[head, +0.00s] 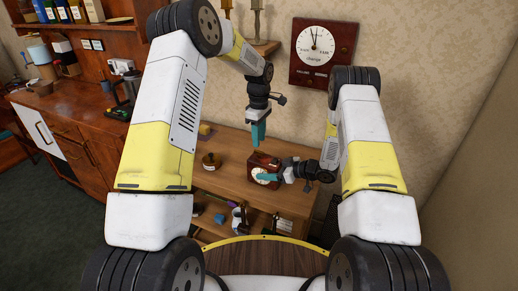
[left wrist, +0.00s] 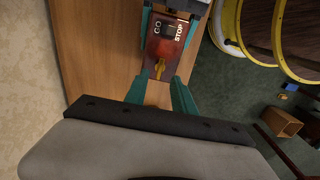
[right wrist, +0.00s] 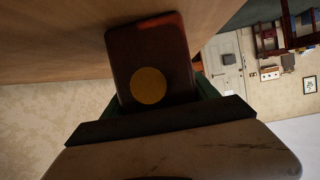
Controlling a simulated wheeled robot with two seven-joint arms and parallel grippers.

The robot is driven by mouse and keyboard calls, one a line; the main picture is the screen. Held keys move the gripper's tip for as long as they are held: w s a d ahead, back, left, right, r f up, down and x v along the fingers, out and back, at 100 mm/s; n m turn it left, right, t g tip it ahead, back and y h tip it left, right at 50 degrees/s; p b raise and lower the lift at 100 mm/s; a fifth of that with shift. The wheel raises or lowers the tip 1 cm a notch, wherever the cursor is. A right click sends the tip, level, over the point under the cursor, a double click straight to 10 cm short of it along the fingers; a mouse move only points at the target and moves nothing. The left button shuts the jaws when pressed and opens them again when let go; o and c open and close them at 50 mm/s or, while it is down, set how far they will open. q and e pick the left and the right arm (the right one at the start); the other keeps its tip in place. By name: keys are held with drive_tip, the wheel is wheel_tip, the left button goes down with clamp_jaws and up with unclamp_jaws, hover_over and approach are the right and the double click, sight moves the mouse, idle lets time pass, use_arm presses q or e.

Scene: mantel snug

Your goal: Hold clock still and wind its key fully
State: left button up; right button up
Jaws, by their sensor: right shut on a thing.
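The clock (head: 262,162) is a small dark-red box with a pale dial, standing on the wooden cabinet top. My right gripper (head: 268,177) is shut on it from the right. In the right wrist view the clock (right wrist: 150,50) shows a plain face with a round brass disc (right wrist: 148,86). In the left wrist view its top (left wrist: 167,45) carries GO and STOP marks, and the brass key (left wrist: 160,68) sticks out towards my left gripper. My left gripper (head: 258,137) points down above the clock, its fingers apart and empty, with the key ahead of the gap.
A dark-red wall panel with a round dial (head: 315,43) hangs behind. A small brown pot (head: 211,162) and a yellowish block (head: 205,129) stand left of the clock on the cabinet top (head: 232,150). A shelf below holds small items. A wall ledge with candlesticks (head: 256,18) is near my left arm.

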sight(259, 153)
use_arm(q)
wheel_tip(259, 153, down, 5)
drive_tip(key=shift+f, duration=0.1)
idle(0.3)
clamp_jaws()
